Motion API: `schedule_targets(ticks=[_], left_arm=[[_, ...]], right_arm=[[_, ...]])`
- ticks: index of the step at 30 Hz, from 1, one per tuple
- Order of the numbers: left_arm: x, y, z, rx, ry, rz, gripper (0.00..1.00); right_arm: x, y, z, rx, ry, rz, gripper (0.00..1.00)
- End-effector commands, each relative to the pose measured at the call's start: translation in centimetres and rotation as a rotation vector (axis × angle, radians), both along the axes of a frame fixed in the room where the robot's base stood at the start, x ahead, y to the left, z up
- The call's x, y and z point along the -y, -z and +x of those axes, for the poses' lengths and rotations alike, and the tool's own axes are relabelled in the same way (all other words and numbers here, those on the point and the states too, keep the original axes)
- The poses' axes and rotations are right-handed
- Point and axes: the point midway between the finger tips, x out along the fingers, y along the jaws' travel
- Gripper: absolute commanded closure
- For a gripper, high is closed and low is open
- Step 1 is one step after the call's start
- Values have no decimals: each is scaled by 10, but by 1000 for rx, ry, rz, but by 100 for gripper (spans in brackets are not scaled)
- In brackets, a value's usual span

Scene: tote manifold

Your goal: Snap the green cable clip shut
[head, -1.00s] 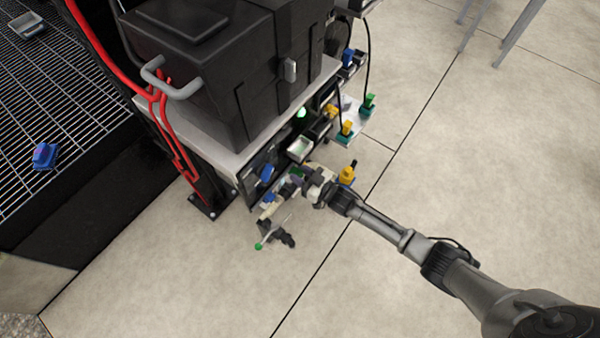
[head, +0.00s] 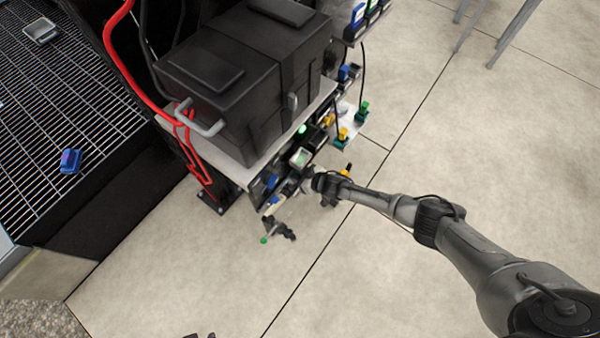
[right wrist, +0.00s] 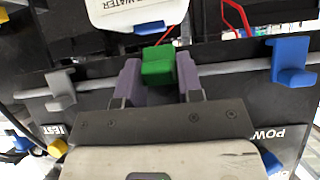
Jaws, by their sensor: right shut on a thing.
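The green cable clip (right wrist: 158,52) is in the middle of the right wrist view, at a grey cable (right wrist: 232,82) that runs across the dark panel. My right gripper (right wrist: 159,70) is shut on the clip, with one purple finger on each side of it. The clip's lower part is hidden between the fingers, so I cannot tell whether it is closed around the cable. In the head view my right gripper (head: 318,183) is at the lower front of the manifold, and the clip is hidden there. My left gripper is not in view.
A grey clip (right wrist: 60,88) is to the left on the cable and a blue clip (right wrist: 291,62) to the right. A white WATER tag (right wrist: 135,12) hangs just above. A black case (head: 240,85) stands over the manifold. The floor (head: 430,270) in front is clear.

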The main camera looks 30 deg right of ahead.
Motion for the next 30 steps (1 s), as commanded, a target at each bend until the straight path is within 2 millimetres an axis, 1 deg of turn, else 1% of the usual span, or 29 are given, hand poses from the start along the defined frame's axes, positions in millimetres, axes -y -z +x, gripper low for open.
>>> schedule_targets(ticks=[1, 4, 17, 18, 21, 23, 30], left_arm=[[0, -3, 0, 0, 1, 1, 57], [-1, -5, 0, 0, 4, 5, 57], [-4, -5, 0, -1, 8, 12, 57], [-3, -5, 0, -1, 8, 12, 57], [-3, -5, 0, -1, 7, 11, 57], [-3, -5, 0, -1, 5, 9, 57], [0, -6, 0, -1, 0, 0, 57]], right_arm=[[0, -3, 1, -7, -1, -6, 90], [0, -2, 1, -21, -1, -12, 90], [0, -1, 1, -30, 1, -14, 90], [0, -1, 1, -30, 1, -14, 64], [0, -1, 1, -30, 1, -14, 55], [0, -1, 1, -30, 1, -14, 49], [0, -2, 0, -30, 1, -14, 49]])
